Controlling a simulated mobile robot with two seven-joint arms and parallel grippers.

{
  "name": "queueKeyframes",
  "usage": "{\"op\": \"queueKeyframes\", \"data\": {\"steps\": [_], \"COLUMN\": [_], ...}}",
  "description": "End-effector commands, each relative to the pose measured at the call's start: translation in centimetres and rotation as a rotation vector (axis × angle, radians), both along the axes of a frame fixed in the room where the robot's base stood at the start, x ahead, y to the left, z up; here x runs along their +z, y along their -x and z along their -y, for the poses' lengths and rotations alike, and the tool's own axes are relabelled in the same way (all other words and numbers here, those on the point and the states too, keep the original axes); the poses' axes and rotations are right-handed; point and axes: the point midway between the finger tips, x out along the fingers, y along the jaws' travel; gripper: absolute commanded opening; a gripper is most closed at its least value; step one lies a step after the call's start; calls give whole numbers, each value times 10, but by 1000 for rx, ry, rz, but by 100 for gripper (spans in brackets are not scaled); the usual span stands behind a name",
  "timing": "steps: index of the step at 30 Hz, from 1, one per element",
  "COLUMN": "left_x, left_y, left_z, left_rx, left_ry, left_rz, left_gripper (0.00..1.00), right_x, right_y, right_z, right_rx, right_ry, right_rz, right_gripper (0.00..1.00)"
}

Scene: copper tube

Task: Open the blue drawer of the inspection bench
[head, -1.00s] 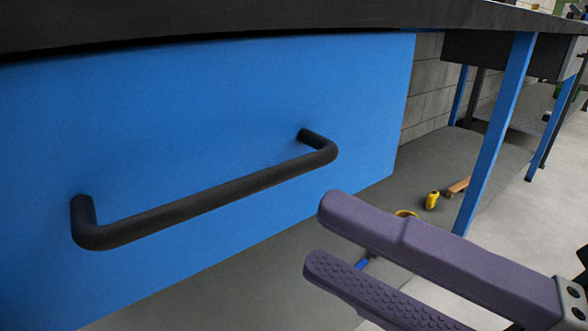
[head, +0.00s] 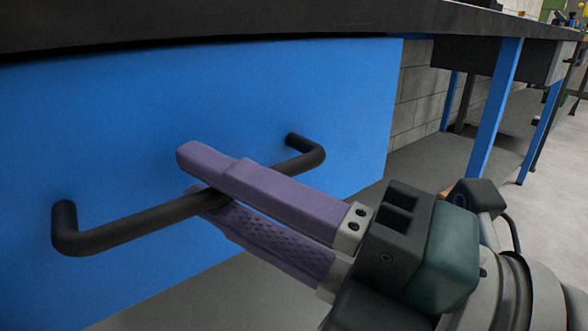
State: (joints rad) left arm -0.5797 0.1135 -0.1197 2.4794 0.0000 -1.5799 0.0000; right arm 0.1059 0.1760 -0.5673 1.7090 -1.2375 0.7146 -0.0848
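The blue drawer front (head: 120,110) fills the left of the head view, under the dark bench top (head: 230,22). No gap or drawer inside shows around it. A black bar handle (head: 130,222) runs across it, slanting up to the right. My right gripper (head: 195,178) comes in from the right with its two purple fingers on either side of the bar, near its middle. The upper finger covers part of the bar; the other passes behind it. The fingers look closed on the bar. My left gripper is not in view.
Blue bench legs (head: 495,105) and a dark box under the bench (head: 470,55) stand to the right. A grey block wall (head: 408,105) is behind. The grey floor (head: 220,300) below the drawer is clear.

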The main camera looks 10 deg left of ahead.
Motion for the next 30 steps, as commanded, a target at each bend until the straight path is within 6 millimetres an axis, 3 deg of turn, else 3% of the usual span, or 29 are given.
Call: {"op": "queueKeyframes", "data": {"steps": [1, 6, 30], "left_x": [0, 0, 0], "left_y": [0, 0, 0], "left_z": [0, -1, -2], "left_rx": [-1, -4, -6], "left_ry": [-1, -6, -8], "left_rz": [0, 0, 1], "left_gripper": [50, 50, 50], "right_x": [0, 0, 0], "right_y": [0, 0, 0], "right_z": [0, 0, 0], "right_rx": [0, 0, 0], "right_ry": [0, 0, 0], "right_rz": [0, 0, 0], "right_gripper": [19, 0, 0]}}
